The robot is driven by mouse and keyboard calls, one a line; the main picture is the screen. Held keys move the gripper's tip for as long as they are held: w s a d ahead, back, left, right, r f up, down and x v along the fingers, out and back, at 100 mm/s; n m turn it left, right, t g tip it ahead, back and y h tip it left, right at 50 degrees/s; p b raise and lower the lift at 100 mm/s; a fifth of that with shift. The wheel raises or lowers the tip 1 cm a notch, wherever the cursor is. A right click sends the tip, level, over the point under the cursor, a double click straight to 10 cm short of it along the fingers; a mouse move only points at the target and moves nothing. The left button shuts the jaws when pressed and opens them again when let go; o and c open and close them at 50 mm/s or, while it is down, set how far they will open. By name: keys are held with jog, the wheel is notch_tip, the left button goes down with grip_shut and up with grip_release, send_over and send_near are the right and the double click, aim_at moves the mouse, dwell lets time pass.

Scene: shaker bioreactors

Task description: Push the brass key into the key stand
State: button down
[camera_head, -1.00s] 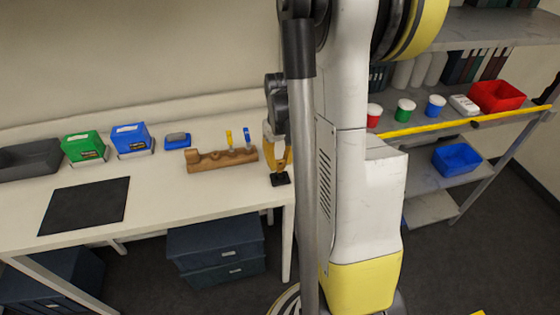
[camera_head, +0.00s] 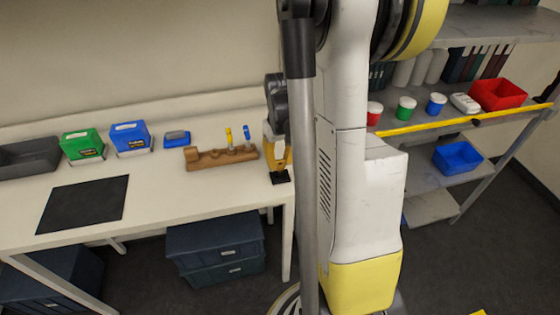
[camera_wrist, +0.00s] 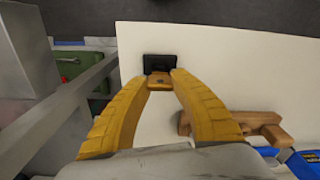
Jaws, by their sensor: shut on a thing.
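The key stand (camera_head: 280,177) is a small black block near the table's right end; it also shows in the wrist view (camera_wrist: 158,62), just beyond my fingertips. My gripper (camera_wrist: 161,76) has yellow fingers closed on a small brass-brown piece, the brass key (camera_wrist: 160,84). The key is at the near edge of the stand in the wrist view. In the head view my gripper (camera_head: 279,160) points down directly over the stand, partly behind my arm. Whether the key is seated in the stand cannot be told.
A wooden rack (camera_head: 205,160) with a yellow and a blue upright item stands just left of my gripper. Green (camera_head: 83,145) and blue (camera_head: 130,139) boxes stand farther left. A dark mat (camera_head: 83,204) lies at the front left. The table's right edge is close.

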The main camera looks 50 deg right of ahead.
aim_at(280, 160)
jog(key=shift+f+b, duration=0.7)
dwell(0.7)
jog(key=c, duration=1.1)
grip_release()
jog(key=shift+r, duration=0.1)
notch_tip(280, 160, up, 12)
jog(key=shift+s, duration=0.1)
